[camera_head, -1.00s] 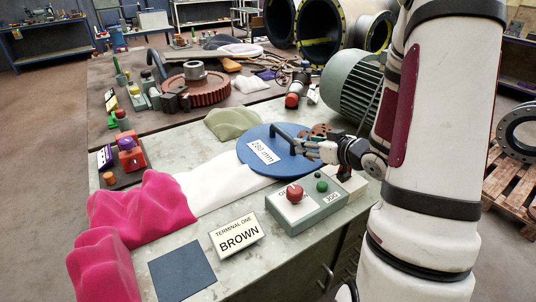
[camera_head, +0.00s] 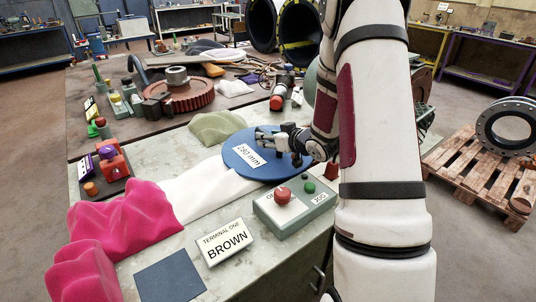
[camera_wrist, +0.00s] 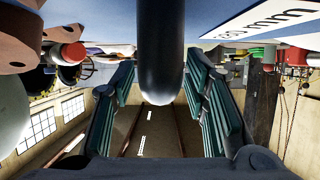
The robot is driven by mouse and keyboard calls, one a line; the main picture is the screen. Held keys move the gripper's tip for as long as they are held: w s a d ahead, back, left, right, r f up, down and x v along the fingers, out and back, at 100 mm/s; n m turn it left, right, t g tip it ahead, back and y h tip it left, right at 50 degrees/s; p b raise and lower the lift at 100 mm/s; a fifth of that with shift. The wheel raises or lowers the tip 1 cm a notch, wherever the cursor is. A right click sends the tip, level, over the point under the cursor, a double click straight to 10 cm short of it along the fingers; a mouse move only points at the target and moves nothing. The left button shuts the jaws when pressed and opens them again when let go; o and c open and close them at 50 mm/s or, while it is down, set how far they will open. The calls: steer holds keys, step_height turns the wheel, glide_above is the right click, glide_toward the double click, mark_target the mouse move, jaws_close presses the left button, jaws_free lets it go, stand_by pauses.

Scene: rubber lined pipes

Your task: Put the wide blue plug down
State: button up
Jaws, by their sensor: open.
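The wide blue plug (camera_head: 236,160) is a round blue disc with a white "280 mm" label. It appears to lie flat on the bench top, beside the white cloth. In the wrist view its blue face (camera_wrist: 205,20) fills the top edge, with the label at upper right. My gripper (camera_head: 268,140) is at the plug's dark handle and hides most of it in the head view. In the wrist view my gripper (camera_wrist: 165,105) is open, with its green-padded fingers on either side of the dark handle (camera_wrist: 162,70). Gaps show between the handle and both fingers.
A control box (camera_head: 296,205) with red and green buttons stands just in front of the plug. A "BROWN" sign (camera_head: 227,242), pink cloth (camera_head: 125,215) and olive cloth (camera_head: 216,127) lie around. A pallet (camera_head: 480,180) with a flanged ring stands right.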

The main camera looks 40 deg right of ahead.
steer(key=shift+w+f, duration=0.25)
steer(key=shift+w, duration=0.3)
jaws_close()
steer(key=shift+r, duration=0.1)
steer(key=shift+r, duration=0.1)
